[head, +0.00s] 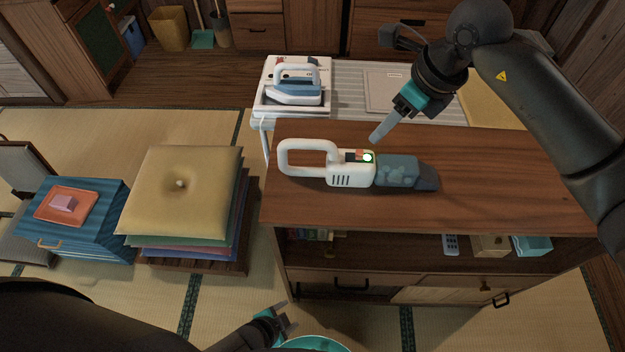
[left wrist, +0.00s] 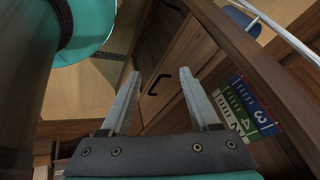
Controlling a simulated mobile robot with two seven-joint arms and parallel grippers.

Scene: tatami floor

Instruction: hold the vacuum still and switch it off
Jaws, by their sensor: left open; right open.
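The vacuum (head: 350,180) is a white handheld unit with a looped handle at its left and a grey-blue dust cup and dark nozzle at its right. It lies on the wooden cabinet top (head: 480,180). A green-lit spot and small orange and dark parts show on its top. My right gripper (head: 376,138) is above the cabinet, just behind the vacuum's body, its fingers pointing down toward the lit spot; it looks apart from the vacuum. My left gripper (head: 284,316) is low in front of the cabinet, open and empty; its two fingers show in the left wrist view (left wrist: 158,85).
An iron (head: 294,92) stands on a board behind the cabinet. Cushions (head: 180,195) are stacked at the left, beside a blue box (head: 95,225) with a tray. A remote (head: 450,245) and small boxes sit on the cabinet's shelf. Cabinet top right of the vacuum is clear.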

